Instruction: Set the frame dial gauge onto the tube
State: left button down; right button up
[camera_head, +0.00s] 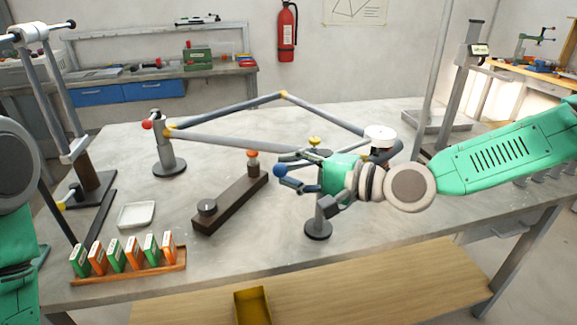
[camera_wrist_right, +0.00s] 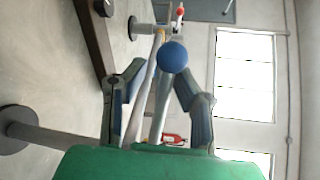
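The frame's grey tubes (camera_head: 228,105) with yellow joints stand above the table, partly hidden behind my right gripper (camera_head: 287,171). My right gripper is open, its fingers apart on either side of a blue ball (camera_head: 279,170). In the right wrist view the ball (camera_wrist_right: 173,56) shows between the fingertips (camera_wrist_right: 158,78), with clear gaps and tubes beyond. I cannot tell what the ball belongs to. A white round disc (camera_head: 380,131) above my right wrist may be the dial gauge; I cannot tell. My left arm shows at the left edge; its gripper is out of view.
A dark bar (camera_head: 232,203) with a round knob and an orange-topped post lies on the table. A rack (camera_head: 130,277) of green and orange boxes and a white dish (camera_head: 136,215) are at front left. A red-knobbed post (camera_head: 164,155) and height stands flank the frame.

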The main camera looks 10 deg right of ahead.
jog(key=shift+s+d+r, duration=0.1)
jog(key=shift+s+r, duration=0.2)
jog(key=shift+w+d+f, duration=0.1)
jog(key=shift+w+f, duration=0.05)
jog(key=shift+w, duration=0.05)
pick_arm(q)
jog(key=shift+s+r, duration=0.1)
jog(key=shift+s, duration=0.2)
pick_arm(e)
jog(key=v, duration=1.2)
pick_arm(q)
jog(key=shift+w, duration=0.15)
pick_arm(e)
jog(key=shift+s, duration=0.1)
